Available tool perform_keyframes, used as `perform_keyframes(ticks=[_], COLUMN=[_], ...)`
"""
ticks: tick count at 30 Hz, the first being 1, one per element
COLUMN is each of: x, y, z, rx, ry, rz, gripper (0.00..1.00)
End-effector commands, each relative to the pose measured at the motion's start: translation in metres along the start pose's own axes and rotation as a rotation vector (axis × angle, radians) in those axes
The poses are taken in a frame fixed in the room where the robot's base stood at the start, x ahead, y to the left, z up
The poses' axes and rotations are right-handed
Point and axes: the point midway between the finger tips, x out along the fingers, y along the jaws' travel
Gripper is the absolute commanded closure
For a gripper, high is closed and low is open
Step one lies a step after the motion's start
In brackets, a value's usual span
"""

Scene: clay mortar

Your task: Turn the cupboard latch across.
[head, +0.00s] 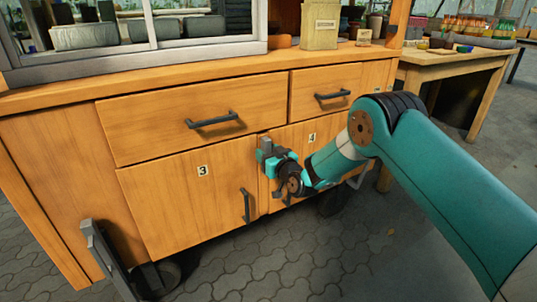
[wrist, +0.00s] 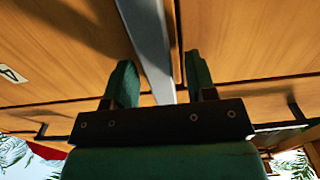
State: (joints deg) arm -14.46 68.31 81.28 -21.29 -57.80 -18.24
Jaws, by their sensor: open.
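The latch is a plain grey metal bar (wrist: 150,40) in the wrist view, lying across the wooden cupboard front beside a dark door seam. My gripper (wrist: 160,78) has its two green fingers open, one on each side of the bar. A gap shows on both sides, so the fingers appear not to touch it. In the head view my gripper (head: 268,160) is at the cupboard (head: 75,180), by the seam between door 3 (head: 185,205) and door 4 (head: 310,134). There my gripper hides most or all of the latch.
Two drawers with dark handles (head: 212,120) (head: 333,95) are above the doors. Door 3 has a dark upright handle (head: 245,206) left of my gripper. A wooden table (head: 455,68) with goods stands at the right. The paved floor in front is clear.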

Motion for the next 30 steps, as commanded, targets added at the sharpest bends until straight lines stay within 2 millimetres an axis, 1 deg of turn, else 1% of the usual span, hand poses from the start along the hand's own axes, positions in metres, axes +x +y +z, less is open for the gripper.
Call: perform_keyframes(ticks=[1, 2, 3, 8, 14, 20, 26, 30], x=[-0.0001, -0.0002, -0.0002, -0.0003, -0.0004, -0.0005, -0.0005, -0.0006], y=[0.0000, 0.0000, 0.0000, 0.0000, 0.0002, 0.0014, 0.0040, 0.0061], z=[0.0000, 0.0000, 0.0000, 0.0000, -0.0002, -0.0004, -0.0004, 0.0000], rx=[0.000, 0.000, 0.000, 0.000, 0.006, 0.059, 0.183, 0.308], ry=[0.000, 0.000, 0.000, 0.000, 0.000, 0.000, 0.000, -0.001], rz=[0.000, 0.000, 0.000, 0.000, 0.000, 0.000, 0.001, 0.000], gripper=[0.49, 0.51, 0.60, 0.97, 0.98, 0.98, 0.98, 0.98])
